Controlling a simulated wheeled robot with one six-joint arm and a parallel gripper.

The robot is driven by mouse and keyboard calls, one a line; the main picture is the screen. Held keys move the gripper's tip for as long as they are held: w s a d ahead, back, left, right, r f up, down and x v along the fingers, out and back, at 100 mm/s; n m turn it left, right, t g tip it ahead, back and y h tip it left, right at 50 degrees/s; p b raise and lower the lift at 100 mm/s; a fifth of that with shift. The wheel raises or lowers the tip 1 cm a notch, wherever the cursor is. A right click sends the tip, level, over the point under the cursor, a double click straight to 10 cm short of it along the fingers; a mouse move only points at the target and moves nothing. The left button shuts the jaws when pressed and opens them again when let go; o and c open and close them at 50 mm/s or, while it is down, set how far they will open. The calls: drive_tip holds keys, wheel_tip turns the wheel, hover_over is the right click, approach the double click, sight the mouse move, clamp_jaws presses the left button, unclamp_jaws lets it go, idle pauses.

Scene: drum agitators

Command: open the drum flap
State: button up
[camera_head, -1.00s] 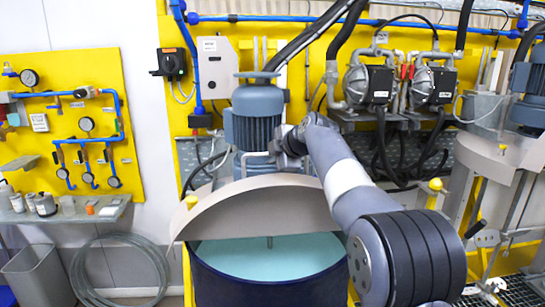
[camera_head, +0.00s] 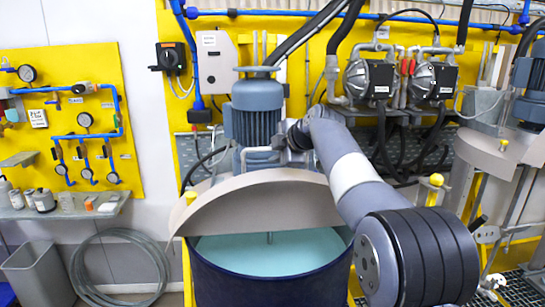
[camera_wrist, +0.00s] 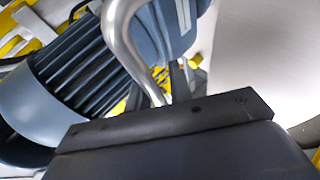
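The beige drum flap (camera_head: 262,203) is a wide curved plate over the dark blue drum (camera_head: 270,289). Turquoise contents (camera_head: 285,255) show below its front edge. A bent metal handle (camera_head: 258,152) rises behind the flap, beside the blue-grey motor (camera_head: 255,115). In the wrist view the handle (camera_wrist: 122,35) runs down close to my gripper, with the motor (camera_wrist: 85,85) at left and a pale plate at right. My gripper (camera_head: 288,155) is at the handle, right of the motor. Its fingers are mostly hidden, so whether they grip the handle cannot be told.
Two pumps (camera_head: 372,80) and dark hoses hang on the yellow wall behind my arm. A second drum unit with a beige cover (camera_head: 488,152) stands at right. A shelf (camera_head: 75,208), a grey bin (camera_head: 38,273) and a coiled hose (camera_head: 120,265) are at left.

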drive_tip(key=b+v, duration=0.2)
drive_tip(key=v, duration=0.7)
drive_tip(key=p+x, duration=0.3)
drive_tip(key=x, duration=0.7)
drive_tip(key=shift+w+a+f, duration=0.15)
drive_tip(key=shift+w+a, duration=0.05)
